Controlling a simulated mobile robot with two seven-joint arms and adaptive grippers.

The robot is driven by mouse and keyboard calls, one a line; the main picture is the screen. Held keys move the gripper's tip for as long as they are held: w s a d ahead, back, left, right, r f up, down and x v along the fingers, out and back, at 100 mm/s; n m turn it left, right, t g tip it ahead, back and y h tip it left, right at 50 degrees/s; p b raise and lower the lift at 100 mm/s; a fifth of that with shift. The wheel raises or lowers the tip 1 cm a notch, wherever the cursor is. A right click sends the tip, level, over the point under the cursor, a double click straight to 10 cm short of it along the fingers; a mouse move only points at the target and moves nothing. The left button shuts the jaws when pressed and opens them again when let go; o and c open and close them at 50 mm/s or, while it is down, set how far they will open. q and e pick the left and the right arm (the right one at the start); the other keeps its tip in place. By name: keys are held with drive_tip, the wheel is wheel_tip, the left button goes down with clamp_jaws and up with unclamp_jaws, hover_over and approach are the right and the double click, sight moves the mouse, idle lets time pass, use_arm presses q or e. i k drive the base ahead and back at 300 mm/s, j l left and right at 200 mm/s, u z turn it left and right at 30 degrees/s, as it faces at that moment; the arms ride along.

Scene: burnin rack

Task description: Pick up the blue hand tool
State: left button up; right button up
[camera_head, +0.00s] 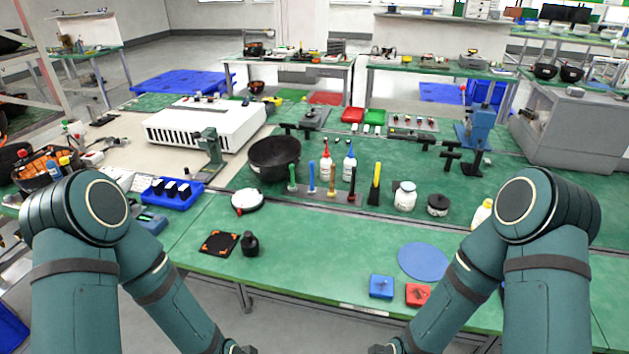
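My arms reach down on both sides to the bottom edge of the view. Only a small dark part of my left gripper (241,349) and of my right gripper (382,349) shows there, well below and in front of the tools. Their fingers are cut off by the frame.
A black bowl (274,160) stands left of the holder. Two bottles (349,165) stand behind it, and a white jar (405,196) is to its right. A round white device (247,201) and a dark bottle (250,244) are at front left. The bench front centre is clear.

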sight(312, 190)
drive_tip(key=i+j, duration=0.15)
drive_tip(key=j, duration=0.25)
drive_tip(key=i+j, duration=0.1)
drive_tip(key=j, duration=0.3)
drive_tip(key=i+j, duration=0.15)
drive_tip(key=j, duration=0.2)
drive_tip(key=i+j, duration=0.15)
drive_tip(key=j, duration=0.25)
